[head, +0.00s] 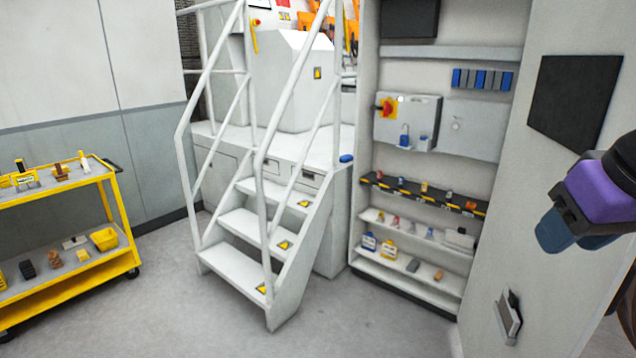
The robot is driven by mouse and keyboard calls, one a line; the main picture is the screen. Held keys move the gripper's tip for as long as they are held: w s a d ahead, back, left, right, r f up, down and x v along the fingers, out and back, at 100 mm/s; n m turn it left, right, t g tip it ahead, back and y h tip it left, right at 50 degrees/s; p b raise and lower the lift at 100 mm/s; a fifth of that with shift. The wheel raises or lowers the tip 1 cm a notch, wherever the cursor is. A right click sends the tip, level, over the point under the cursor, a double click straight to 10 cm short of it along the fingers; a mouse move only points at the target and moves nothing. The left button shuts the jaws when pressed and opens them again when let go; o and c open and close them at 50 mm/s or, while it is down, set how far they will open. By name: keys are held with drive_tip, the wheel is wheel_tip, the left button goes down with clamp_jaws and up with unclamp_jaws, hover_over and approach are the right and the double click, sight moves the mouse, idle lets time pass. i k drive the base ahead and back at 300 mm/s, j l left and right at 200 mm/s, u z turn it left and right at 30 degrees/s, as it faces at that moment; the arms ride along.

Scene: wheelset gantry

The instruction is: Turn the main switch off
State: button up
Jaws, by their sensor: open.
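The main switch (387,107), a red knob on a yellow plate, sits on the left part of a light grey box (425,112) on the back wall of the open cabinet. The knob is too small to tell which way it is turned. A blue padlock-like item (405,138) is just below it on the box front. My gripper (556,232), purple and dark blue, is at the right edge, well to the right of the switch and much nearer to me. It is open, with nothing seen between its fingers.
White steps (240,262) with handrails stand left of the cabinet. Cabinet shelves (410,280) below the box hold bottles and small parts. A cabinet door or panel (550,180) stands on the right, behind my gripper. A yellow cart (75,290) is far left. The front floor is clear.

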sight(388, 109)
drive_tip(key=i+j, duration=0.2)
drive_tip(key=i, duration=0.25)
drive_tip(key=i+j, duration=0.25)
drive_tip(key=i, duration=0.2)
drive_tip(key=i+j+z, duration=0.1)
drive_tip(key=i, duration=0.4)
drive_tip(key=i+j, duration=0.35)
drive_tip(key=i+l, duration=0.95)
drive_tip(key=i, duration=0.25)
drive_tip(key=i+l+z, duration=0.1)
drive_tip(key=i+l, duration=0.4)
drive_tip(key=i, duration=0.05)
